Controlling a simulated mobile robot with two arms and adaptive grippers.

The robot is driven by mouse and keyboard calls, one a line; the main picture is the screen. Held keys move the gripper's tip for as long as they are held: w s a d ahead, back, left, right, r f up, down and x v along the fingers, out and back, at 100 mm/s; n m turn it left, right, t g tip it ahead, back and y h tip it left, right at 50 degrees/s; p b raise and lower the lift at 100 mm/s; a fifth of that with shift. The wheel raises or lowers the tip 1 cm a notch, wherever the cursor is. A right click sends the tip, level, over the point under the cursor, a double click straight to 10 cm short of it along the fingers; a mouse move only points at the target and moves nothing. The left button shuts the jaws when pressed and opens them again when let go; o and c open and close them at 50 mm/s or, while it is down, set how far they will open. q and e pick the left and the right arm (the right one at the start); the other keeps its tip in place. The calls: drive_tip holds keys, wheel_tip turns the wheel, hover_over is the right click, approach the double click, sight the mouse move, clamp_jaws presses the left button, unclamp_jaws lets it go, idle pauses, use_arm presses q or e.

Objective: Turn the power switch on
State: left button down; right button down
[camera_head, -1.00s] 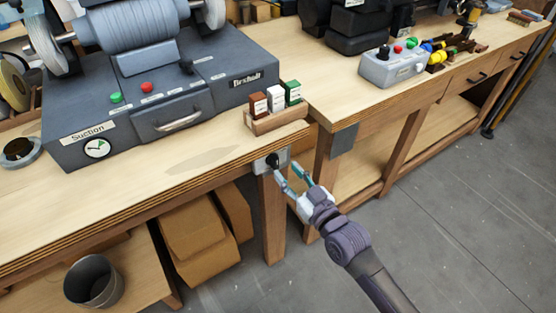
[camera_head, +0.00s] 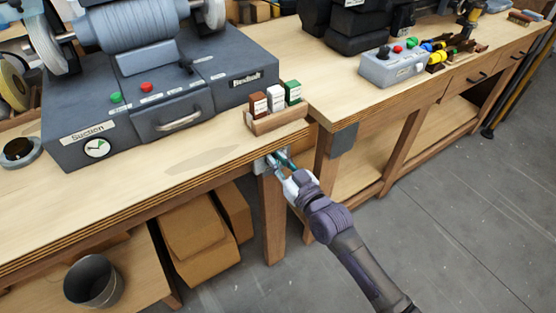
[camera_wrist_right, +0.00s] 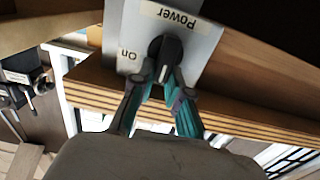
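The power switch is a black rotary knob (camera_wrist_right: 165,58) on a light grey plate (camera_wrist_right: 200,42) marked "Power" and "On", seen upside down in the right wrist view. The plate is fixed to the bench's front edge, and part of it shows in the head view (camera_head: 260,167). My right gripper (camera_wrist_right: 164,76) has its two teal fingertips on either side of the knob's lever. They look closed against it. In the head view, the right gripper (camera_head: 279,161) hides most of the switch. My left gripper is not in view.
The wooden bench top (camera_head: 215,150) overhangs just above the switch. A grinder machine (camera_head: 165,105) and a small rack of coloured boxes (camera_head: 276,122) stand on it. A bench leg (camera_head: 272,225) is below. The floor (camera_head: 450,210) at right is clear.

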drive_tip(key=shift+m, duration=0.3)
drive_tip(key=m, duration=0.5)
drive_tip(key=d+f+m, duration=0.1)
drive_tip(key=m, duration=0.5)
drive_tip(key=w+f+m, duration=0.1)
drive_tip(key=m, duration=0.5)
drive_tip(key=shift+d+b, duration=0.35)
drive_tip(key=shift+b, duration=0.05)
drive_tip(key=shift+m, duration=0.3)
drive_tip(key=c, duration=1.1)
unclamp_jaws()
drive_tip(key=shift+c, duration=0.2)
